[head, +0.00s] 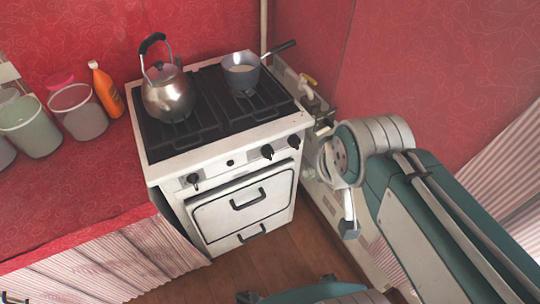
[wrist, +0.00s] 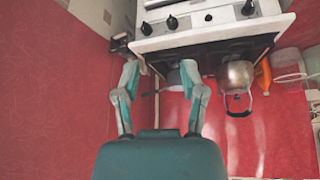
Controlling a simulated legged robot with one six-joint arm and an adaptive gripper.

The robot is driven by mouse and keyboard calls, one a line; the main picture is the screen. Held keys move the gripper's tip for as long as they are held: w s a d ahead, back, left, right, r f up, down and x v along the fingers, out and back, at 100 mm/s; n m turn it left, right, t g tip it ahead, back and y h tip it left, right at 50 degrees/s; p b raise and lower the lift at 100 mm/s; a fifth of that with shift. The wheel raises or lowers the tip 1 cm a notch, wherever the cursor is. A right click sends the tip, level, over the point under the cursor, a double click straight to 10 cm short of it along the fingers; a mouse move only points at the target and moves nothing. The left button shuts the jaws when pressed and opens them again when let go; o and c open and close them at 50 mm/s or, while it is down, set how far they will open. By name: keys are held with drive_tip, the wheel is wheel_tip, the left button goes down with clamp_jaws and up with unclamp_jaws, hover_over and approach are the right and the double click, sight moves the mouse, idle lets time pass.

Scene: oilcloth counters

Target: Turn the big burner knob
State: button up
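The white stove (head: 222,141) has black knobs along its front panel. They are a left knob (head: 193,179), a small one in the middle (head: 229,162) and two on the right (head: 266,151) (head: 293,141). The wrist view is upside down and shows these knobs along the top, with the right pair (wrist: 172,22) (wrist: 146,28) at its left. I cannot tell which knob serves the big burner. My gripper (wrist: 159,75) is open and empty, its fingers spread below the right pair and apart from them. In the head view my arm hides most of it.
A kettle (head: 168,95) and a grey saucepan (head: 241,72) stand on the black grates. An orange bottle (head: 106,90) and several containers (head: 78,112) stand on the red counter at left. Wooden floor (head: 275,262) is free in front.

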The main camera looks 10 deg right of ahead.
drive_tip(key=shift+o, duration=0.7)
drive_tip(key=w+d+f+t, duration=0.1)
drive_tip(key=w+f, duration=0.1)
drive_tip(key=w, duration=0.5)
drive_tip(key=w+d+f+n+t, duration=0.1)
drive_tip(key=w+f, duration=0.2)
drive_tip(key=w, duration=0.4)
drive_tip(key=shift+t+h, duration=0.3)
drive_tip(key=n+t+y, duration=0.3)
drive_tip(key=t+y, duration=0.1)
drive_tip(key=t, duration=0.1)
hover_over(271, 158)
drive_tip(key=s+d, duration=0.3)
drive_tip(key=d, duration=0.1)
wheel_tip(271, 158, down, 18)
drive_tip(key=s+a+f+t+y, duration=0.2)
drive_tip(key=s+f+t, duration=0.25)
drive_tip(key=f, duration=0.45)
drive_tip(key=shift+m+g, duration=0.35)
drive_tip(key=shift+m, duration=0.05)
drive_tip(key=x, duration=1)
drive_tip(key=shift+d, duration=0.2)
drive_tip(key=shift+r, duration=0.1)
drive_tip(key=c, duration=1.2)
